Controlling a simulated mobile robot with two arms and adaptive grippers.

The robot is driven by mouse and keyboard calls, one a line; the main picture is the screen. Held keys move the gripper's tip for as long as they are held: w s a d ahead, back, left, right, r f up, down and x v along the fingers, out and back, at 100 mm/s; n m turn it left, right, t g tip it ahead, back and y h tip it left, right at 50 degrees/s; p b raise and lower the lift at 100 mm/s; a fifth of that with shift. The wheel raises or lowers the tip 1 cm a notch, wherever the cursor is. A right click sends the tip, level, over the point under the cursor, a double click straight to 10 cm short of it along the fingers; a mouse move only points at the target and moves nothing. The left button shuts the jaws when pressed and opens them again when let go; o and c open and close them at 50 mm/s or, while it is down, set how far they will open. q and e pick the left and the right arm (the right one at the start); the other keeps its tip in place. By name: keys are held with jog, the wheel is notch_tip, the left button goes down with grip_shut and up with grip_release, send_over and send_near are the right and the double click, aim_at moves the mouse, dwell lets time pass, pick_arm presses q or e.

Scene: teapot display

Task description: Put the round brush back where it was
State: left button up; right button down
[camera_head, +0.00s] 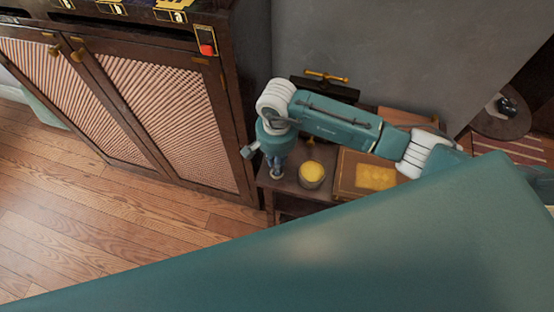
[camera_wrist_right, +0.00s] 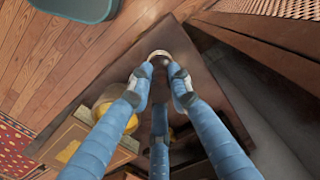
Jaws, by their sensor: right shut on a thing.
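My right gripper (camera_head: 275,164) points down over the left corner of a small dark table (camera_head: 288,186). It is shut on the round brush (camera_head: 275,175), a small thing with a pale, round end. In the right wrist view, the brush (camera_wrist_right: 161,54) shows between the fingertips of the right gripper (camera_wrist_right: 159,82). The fingers hide most of it. It is low at the tabletop; I cannot tell whether it touches the wood. My left gripper is not in view.
A round container with a yellow top (camera_head: 312,171) stands right of the brush. A wooden box with a yellow panel (camera_head: 376,178) is further right. A large cabinet (camera_head: 160,95) stands close on the left. The tabletop between brush and container is bare.

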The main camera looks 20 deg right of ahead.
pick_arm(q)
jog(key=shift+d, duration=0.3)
pick_arm(e)
jog(key=shift+f, duration=0.1)
jog(key=shift+f, duration=0.1)
jog(key=c, duration=1.6)
grip_release()
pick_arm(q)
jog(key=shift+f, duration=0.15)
